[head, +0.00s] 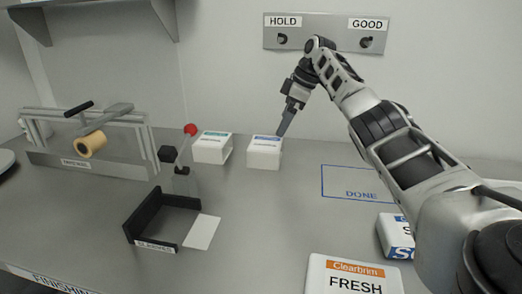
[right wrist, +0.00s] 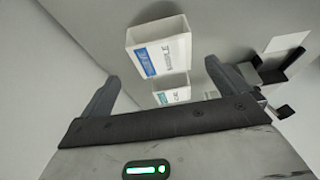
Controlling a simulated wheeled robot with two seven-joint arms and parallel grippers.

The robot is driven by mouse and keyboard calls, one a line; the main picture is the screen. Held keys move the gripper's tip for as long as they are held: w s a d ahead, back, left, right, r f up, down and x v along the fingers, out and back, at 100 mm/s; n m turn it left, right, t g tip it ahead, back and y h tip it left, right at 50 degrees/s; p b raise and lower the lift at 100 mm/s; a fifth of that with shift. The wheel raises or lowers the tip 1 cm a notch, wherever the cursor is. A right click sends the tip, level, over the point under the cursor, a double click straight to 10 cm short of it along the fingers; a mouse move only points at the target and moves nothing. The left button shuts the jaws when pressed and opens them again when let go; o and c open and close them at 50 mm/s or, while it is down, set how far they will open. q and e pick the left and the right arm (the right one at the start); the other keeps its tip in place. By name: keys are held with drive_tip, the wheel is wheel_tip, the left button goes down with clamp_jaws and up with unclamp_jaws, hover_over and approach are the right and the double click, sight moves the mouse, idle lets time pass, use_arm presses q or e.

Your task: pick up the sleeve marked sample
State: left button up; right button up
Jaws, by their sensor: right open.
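A white sleeve with a blue label (head: 264,153) stands at the back of the bench; its small print is unreadable in the head view. In the right wrist view this blue-labelled sleeve (right wrist: 158,46) is ahead of and between the fingers, apart from them. My right gripper (head: 285,122) is open and empty, above the sleeve's right side, pointing down; its two fingers also show in the right wrist view (right wrist: 160,84). Another blue-labelled white pack (head: 395,238) at the right shows a large "S", the rest hidden by my right arm. I cannot read "sample" in full anywhere.
A green-labelled white sleeve (head: 212,148) stands close left of the blue one. A red-knobbed lever (head: 190,130), a black corner stop (head: 150,216) and a roller frame (head: 90,140) lie left. A Clearbrim FRESH pack (head: 352,277) is in front. The DONE outline (head: 345,184) is empty where visible.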

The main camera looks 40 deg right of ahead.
sight(270, 144)
drive_tip(key=x, duration=1.1)
drive_tip(key=shift+w+a+f, duration=0.15)
drive_tip(key=shift+w+a, duration=0.05)
drive_tip(key=shift+a, duration=0.1)
drive_tip(key=c, duration=0.6)
